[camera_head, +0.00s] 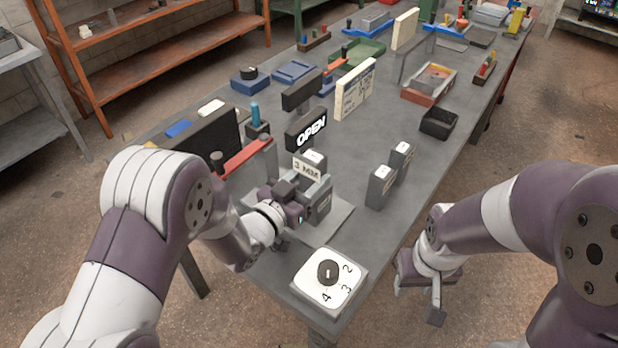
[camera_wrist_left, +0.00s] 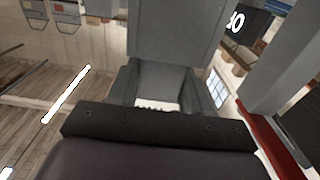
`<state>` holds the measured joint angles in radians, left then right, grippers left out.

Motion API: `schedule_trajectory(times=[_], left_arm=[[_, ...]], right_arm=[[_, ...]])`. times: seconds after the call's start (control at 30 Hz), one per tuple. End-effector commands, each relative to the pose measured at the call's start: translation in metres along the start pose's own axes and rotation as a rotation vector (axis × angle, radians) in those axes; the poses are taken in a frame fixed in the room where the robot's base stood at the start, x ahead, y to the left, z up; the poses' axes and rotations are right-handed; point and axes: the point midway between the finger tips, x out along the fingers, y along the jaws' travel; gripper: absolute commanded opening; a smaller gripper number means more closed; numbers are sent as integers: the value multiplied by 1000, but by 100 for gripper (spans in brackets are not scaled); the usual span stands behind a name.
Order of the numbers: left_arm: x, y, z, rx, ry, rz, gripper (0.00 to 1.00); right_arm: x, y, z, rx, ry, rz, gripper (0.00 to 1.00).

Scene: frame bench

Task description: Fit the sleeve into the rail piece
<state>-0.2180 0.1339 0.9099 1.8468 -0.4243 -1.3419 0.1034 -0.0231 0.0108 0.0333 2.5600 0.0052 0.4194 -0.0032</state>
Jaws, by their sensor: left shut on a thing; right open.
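My left gripper (camera_head: 302,199) is shut on a grey block (camera_head: 320,205), which I take to be the sleeve, above a flat grey plate (camera_head: 340,222). In the left wrist view the grey block (camera_wrist_left: 175,35) fills the top centre, just beyond the fingers. A "3 MM" label (camera_head: 307,169) shows right behind the gripper. I cannot tell for sure which part is the rail piece, or whether the held block touches it; the gripper and arm hide the contact. My right gripper (camera_head: 434,293) is open and empty, off the right side of the bench.
Two upright grey blocks (camera_head: 380,187) (camera_head: 402,160) stand to the right. A white dial box (camera_head: 329,281) sits at the near corner. A red bar (camera_head: 246,157) with a grey post, an OPEN sign (camera_head: 312,132) and a black bin (camera_head: 439,123) stand farther back.

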Motion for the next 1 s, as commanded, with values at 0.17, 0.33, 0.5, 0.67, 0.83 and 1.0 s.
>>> schedule_trajectory(times=[0.17,0.33,0.5,0.67,0.83,1.0], left_arm=[[0,0,5,1,2,0,0],[0,0,9,1,3,0,0],[0,0,13,1,3,0,0],[0,0,17,1,3,0,0],[0,0,18,0,1,0,72],[0,0,19,0,1,0,79]], right_arm=[[5,0,1,0,0,0,43],[9,0,1,0,0,0,43],[13,0,2,0,0,0,43],[17,0,2,0,0,0,43],[17,0,2,0,0,0,43],[17,0,2,0,0,0,43]])
